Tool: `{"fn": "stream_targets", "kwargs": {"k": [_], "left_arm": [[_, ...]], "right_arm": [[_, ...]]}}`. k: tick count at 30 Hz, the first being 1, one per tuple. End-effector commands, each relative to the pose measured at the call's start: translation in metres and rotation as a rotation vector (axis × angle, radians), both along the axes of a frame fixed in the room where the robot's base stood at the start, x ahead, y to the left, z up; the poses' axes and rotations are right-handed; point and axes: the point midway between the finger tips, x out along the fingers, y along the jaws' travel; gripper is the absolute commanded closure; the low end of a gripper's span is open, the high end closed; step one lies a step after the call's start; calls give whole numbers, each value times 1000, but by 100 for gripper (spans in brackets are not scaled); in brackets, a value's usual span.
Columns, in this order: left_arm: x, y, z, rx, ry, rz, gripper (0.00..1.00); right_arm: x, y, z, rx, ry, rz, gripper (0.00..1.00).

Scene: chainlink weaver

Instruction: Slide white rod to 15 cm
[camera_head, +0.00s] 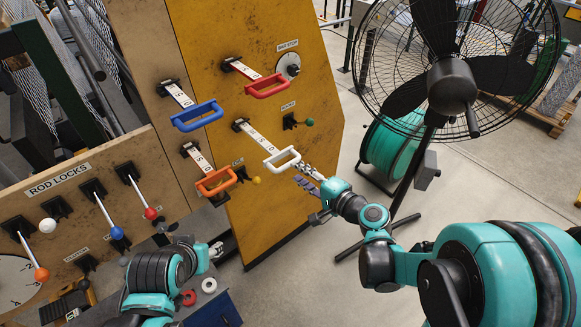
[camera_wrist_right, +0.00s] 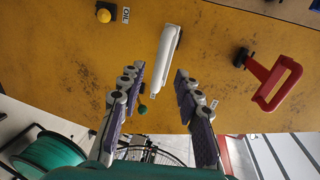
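The white rod has a white loop handle (camera_head: 283,160) on a strip with printed numbers (camera_head: 259,138), standing out from the yellow panel. In the right wrist view the white handle (camera_wrist_right: 165,55) shows nearly edge-on. My right gripper (camera_head: 309,181) is just right of and below the handle. Its fingers are spread open, and the handle appears between and ahead of the fingertips (camera_wrist_right: 159,71); I see no clear contact. My left arm is at the lower left in the head view; its gripper (camera_head: 213,250) is small and its fingers are unclear.
Red (camera_head: 268,86), blue (camera_head: 197,116) and orange (camera_head: 216,181) handles stand out from the panel around the white one. A green knob (camera_head: 309,122) and a yellow knob (camera_head: 257,181) are close by. A black fan (camera_head: 451,85) and a teal reel (camera_head: 393,150) stand to the right.

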Motion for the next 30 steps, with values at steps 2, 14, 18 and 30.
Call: {"fn": "stream_targets", "kwargs": {"k": [2, 14, 18, 30], "left_arm": [[0, 0, 0, 0, 0, 0, 53], [0, 0, 0, 0, 0, 0, 53], [0, 0, 0, 0, 0, 0, 53], [0, 0, -2, 0, 0, 0, 53]], "right_arm": [[-14, -11, 4, 1, 1, -4, 67], [-48, -35, 13, 0, -1, -1, 67], [-48, -35, 13, 1, -1, 0, 67], [-50, -33, 9, -29, 4, 8, 67]]}}
